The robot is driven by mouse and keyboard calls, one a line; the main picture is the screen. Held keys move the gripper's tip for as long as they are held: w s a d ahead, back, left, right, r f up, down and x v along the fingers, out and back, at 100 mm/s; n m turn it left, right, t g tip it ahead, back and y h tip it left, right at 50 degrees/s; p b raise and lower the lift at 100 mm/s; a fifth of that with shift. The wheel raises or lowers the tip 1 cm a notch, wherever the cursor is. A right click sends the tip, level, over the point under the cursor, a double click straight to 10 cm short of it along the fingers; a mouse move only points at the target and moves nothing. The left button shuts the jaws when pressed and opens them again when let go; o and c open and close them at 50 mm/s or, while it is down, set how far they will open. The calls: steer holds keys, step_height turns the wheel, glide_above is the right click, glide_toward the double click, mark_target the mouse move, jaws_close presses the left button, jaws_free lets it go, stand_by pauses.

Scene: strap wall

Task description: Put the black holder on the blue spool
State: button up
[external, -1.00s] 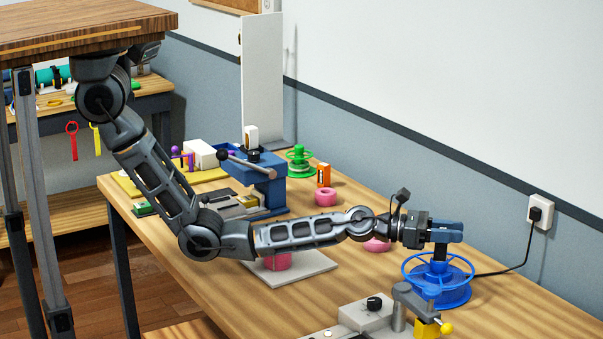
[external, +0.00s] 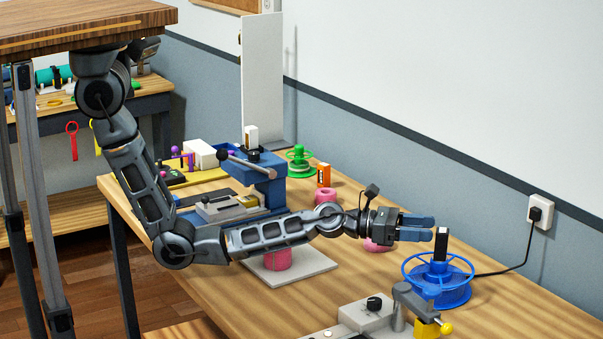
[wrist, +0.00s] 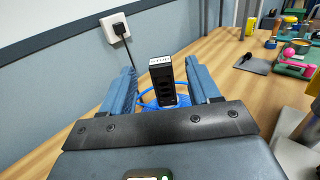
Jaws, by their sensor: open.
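The black holder (external: 441,245) stands upright on the blue spool (external: 437,281), at the spool's middle, on the right part of the table. In the wrist view the black holder (wrist: 161,82) is upright between and beyond my fingertips, with part of the blue spool (wrist: 150,97) behind and below it. My gripper (external: 426,228) is open, its blue fingers pointing right, to the left of the holder's top and apart from it. In the wrist view my gripper (wrist: 160,75) shows its two fingers spread with nothing held. The holder's lower end is partly hidden.
A wall socket (external: 541,212) with a plugged cord is behind the spool. A grey clamp with a yellow block (external: 426,329) stands in front of it. Pink rolls (external: 326,196), a blue vice (external: 268,190) and a green spool (external: 299,162) are farther left.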

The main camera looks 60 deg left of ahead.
steer(key=v, duration=0.5)
steer(key=shift+s, duration=0.1)
stand_by(0.4)
steer(key=s+a+f+m+t+y+p, duration=0.1)
steer(key=s+a+y, duration=0.1)
steer(key=s+a, duration=0.4)
steer(key=s+a+f+m+t+y, duration=0.1)
steer(key=s+a+t+y, duration=0.1)
steer(key=s+a, duration=0.4)
steer(key=s+a+f+m+t+y+p, duration=0.1)
steer(key=s+a+y, duration=0.3)
steer(key=a, duration=0.9)
steer(key=shift+s+f+m+t+p, duration=0.15)
steer(key=shift+s+f+m+p, duration=0.05)
steer(key=shift+s, duration=0.25)
steer(key=shift+s+f+m+t+p, duration=0.15)
steer(key=shift+s+f+m, duration=0.1)
steer(key=shift+s, duration=0.25)
steer(key=s+a+r+m+y, duration=0.1)
steer(key=s+a+r+m, duration=0.1)
steer(key=s+m, duration=0.5)
steer(key=s+a+r+m+g+y+p, duration=0.1)
steer(key=s+a+m, duration=0.3)
steer(key=s+m, duration=0.4)
steer(key=s+a+r+m+g+y+p, duration=0.1)
steer(key=s+a+r+m+y, duration=0.1)
steer(key=s+m, duration=0.5)
steer(key=shift+s+a+r+y, duration=0.4)
steer(key=shift+s+a+r, duration=0.15)
steer(key=shift+s+a, duration=0.45)
